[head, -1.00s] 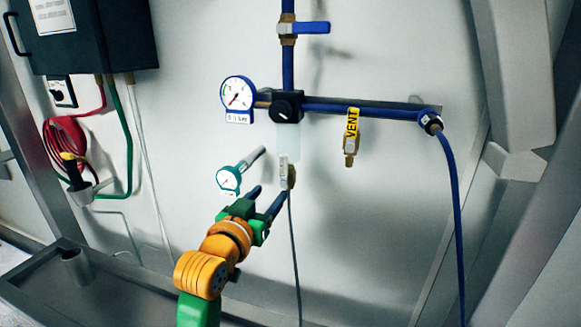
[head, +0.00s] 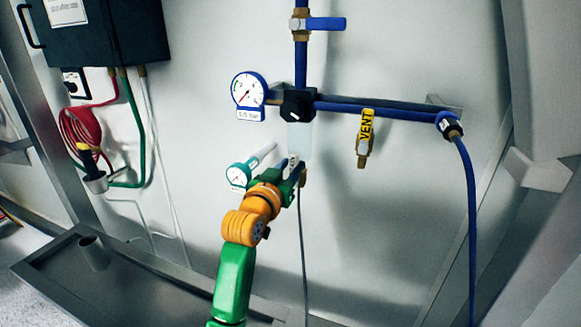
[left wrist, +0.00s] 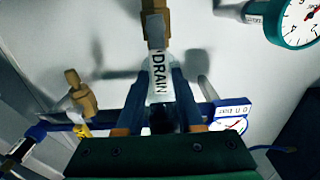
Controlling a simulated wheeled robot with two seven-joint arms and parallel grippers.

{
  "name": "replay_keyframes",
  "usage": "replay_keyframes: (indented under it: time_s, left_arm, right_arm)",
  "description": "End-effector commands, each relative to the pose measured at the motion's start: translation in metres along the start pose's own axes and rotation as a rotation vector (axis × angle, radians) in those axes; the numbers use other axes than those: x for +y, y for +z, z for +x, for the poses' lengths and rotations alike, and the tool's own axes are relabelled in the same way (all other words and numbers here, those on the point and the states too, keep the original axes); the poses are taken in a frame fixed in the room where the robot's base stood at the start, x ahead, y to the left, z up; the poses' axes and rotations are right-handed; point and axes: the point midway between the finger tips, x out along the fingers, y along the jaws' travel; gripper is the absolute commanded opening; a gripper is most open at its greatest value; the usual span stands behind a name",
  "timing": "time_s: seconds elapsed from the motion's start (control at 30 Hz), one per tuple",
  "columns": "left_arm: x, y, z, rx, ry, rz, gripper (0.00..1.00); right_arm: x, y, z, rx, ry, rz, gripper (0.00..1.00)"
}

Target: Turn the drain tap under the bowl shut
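The drain tap has a brass body (head: 303,178) under the clear bowl (head: 300,140) in the head view. Its white handle, labelled DRAIN (left wrist: 160,72), points toward me in the left wrist view, with the brass (left wrist: 155,20) beyond it. My left gripper (head: 295,168) is at the tap, below the bowl. Its dark blue fingers lie along both sides of the handle and look closed on it (left wrist: 160,88). The fingers and green gripper body partly hide the tap in the head view. My right gripper is not in view.
A teal gauge (head: 240,175) is close left of my left gripper. The VENT valve (head: 364,145) hangs to the right. A thin grey tube (head: 303,250) hangs below the tap. A metal tray (head: 140,285) lies low on the left.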

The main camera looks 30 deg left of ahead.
Motion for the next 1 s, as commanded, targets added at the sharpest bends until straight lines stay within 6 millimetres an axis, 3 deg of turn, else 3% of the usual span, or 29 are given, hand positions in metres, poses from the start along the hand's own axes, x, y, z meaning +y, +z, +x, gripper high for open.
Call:
replay_keyframes:
  time_s: [0.03, 0.1, 0.13, 1.0]
  left_arm:
    - [0.0, 0.0, -0.0001, 0.0, 0.0, 0.0, 0.2]
    - [0.0, 0.0, -0.0001, 0.0, 0.0, 0.0, 0.01]
    - [0.0, 0.0, -0.0001, 0.0, 0.0, 0.0, 0.0]
    - [-0.0001, -0.0003, -0.0002, 0.0, 0.0, 0.0, 0.0]
  right_arm:
    - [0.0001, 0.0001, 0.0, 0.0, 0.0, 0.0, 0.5]
    - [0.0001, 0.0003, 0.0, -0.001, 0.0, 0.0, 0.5]
    - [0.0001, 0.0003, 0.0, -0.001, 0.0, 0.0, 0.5]
    - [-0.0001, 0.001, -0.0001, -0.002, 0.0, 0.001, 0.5]
